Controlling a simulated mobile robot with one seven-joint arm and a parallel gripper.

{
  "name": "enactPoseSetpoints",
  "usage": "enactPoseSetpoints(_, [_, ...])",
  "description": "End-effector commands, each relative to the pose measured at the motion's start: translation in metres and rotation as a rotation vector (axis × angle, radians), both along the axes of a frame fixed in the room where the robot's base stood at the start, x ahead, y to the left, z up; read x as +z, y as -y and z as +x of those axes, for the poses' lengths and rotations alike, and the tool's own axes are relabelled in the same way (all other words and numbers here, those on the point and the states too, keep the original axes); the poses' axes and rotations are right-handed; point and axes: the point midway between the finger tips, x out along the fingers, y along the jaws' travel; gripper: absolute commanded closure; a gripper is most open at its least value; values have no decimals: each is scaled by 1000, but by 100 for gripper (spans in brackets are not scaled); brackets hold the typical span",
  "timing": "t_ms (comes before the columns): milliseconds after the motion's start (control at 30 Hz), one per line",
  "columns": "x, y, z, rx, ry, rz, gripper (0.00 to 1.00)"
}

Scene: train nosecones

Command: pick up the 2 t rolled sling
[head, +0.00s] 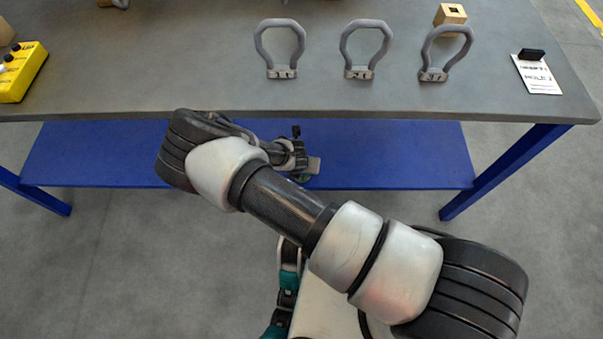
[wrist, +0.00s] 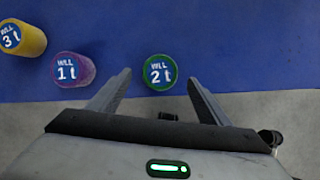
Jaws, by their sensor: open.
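The 2 t rolled sling is a green roll with a blue "WLL 2 t" end label (wrist: 160,72), on the blue lower shelf near its edge in the wrist view. My gripper (wrist: 163,82) is open, with its two fingers apart on either side of the sling in the picture. I cannot tell how much gap is left in depth between the fingertips and the sling.
A purple 1 t roll (wrist: 72,70) stands just left of the left finger, and a yellow 3 t roll (wrist: 22,39) further left. The blue shelf (head: 400,155) lies under the grey tabletop (head: 200,85), which bears several shackles (head: 280,73). The shelf right of the green sling is clear.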

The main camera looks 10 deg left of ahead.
Motion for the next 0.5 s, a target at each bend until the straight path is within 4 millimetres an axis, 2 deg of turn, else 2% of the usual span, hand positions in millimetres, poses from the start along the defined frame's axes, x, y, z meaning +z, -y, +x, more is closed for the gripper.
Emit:
enactPoseSetpoints(167, [-13,0,5,-1,0,0,28])
enactPoseSetpoints(400, [-45,-1,21,-1,0,1,28])
enactPoseSetpoints(500, [-50,-1,24,0,0,0,28])
